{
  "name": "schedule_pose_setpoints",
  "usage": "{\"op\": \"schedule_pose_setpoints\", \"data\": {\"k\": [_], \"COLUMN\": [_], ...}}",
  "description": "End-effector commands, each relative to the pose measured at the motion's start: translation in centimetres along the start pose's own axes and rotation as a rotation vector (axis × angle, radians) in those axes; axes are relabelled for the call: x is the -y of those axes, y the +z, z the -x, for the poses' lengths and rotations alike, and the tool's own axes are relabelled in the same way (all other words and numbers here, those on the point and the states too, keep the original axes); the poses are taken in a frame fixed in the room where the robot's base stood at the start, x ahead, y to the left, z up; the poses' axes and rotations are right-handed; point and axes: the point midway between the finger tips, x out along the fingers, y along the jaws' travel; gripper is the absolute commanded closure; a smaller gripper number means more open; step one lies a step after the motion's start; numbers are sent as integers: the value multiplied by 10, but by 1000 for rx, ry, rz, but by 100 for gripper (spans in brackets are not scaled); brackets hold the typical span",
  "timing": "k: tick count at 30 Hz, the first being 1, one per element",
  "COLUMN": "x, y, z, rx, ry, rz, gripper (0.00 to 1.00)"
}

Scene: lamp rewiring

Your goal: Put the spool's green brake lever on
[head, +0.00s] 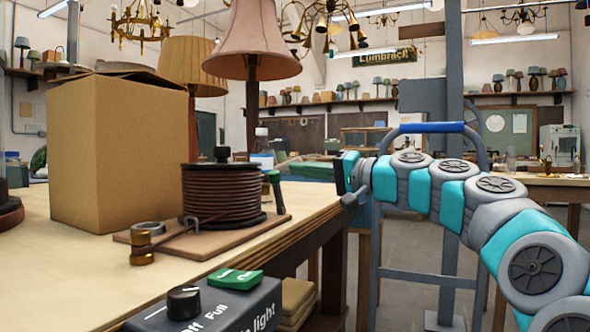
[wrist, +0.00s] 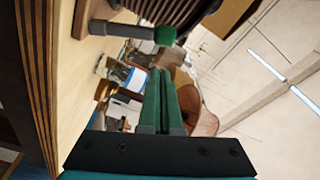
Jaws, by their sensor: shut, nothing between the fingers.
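The spool (head: 222,192), wound with brown wire, stands on a wooden board (head: 272,221) near the bench's right edge. Its brake lever (head: 274,177) has a green tip on a grey stem, stands about upright at the spool's right side, and also shows in the wrist view (wrist: 165,35). My gripper (head: 341,175) is to the right of the lever, past the bench edge. In the wrist view its green fingers (wrist: 161,75) are together and empty, with the lever's tip beyond their ends. I see no contact with the lever.
A cardboard box (head: 120,150) and two shaded lamps (head: 253,40) stand behind the spool. A brass part (head: 141,247) lies at the board's front left. A dark control box (head: 215,308) with a knob and a green switch is in the foreground.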

Motion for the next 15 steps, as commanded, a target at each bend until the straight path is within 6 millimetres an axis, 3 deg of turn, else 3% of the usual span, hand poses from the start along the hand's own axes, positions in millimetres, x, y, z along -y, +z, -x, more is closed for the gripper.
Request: {"op": "schedule_pose_setpoints", "data": {"k": [2, 15], "x": [6, 5], "y": [-12, -9], "z": [6, 90], "rx": [-3, -3], "ry": [1, -1], "rz": [0, 2], "gripper": [100, 100]}}
